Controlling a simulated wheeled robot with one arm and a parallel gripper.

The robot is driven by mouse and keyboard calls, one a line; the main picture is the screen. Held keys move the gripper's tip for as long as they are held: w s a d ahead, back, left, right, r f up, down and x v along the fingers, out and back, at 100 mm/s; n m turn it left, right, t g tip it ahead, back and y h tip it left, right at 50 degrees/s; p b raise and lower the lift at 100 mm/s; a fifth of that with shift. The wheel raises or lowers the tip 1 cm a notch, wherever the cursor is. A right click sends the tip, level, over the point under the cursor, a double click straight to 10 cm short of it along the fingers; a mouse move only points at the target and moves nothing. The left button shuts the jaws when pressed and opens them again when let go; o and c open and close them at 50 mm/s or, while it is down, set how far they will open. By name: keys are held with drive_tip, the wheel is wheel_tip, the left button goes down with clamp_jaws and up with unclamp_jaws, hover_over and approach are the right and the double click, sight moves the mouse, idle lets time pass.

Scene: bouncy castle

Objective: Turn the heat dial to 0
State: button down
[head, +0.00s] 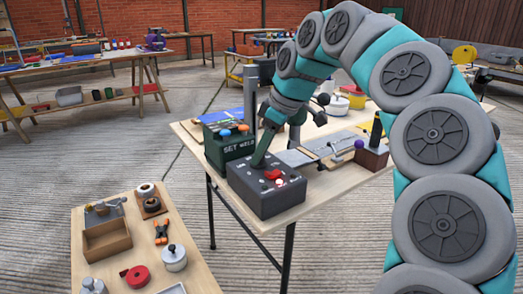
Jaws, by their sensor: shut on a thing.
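A dark grey control box (262,200) stands near the front edge of the work table. Its top carries a red control (272,173), a small light-coloured knob and small white markings. My teal and grey arm arches over from the right. My gripper (260,160) points down at the back left of the box's top, beside the red control. It is shut on what appears to be the heat dial, which its fingers hide. The dial's pointer and its setting cannot be read.
A green box (228,145) with white lettering stands close behind the control box, beside a grey upright post (251,100). A metal clamp-like fixture (325,153) lies to the right. A lower side table (150,250) at front left holds a tray, rolls and tools.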

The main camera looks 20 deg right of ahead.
drive_tip(key=shift+w+n+g, duration=0.1)
drive_tip(key=shift+n+g, duration=0.3)
drive_tip(key=shift+n, duration=0.6)
drive_tip(key=shift+c, duration=2.4)
unclamp_jaws()
drive_tip(key=shift+r, duration=0.1)
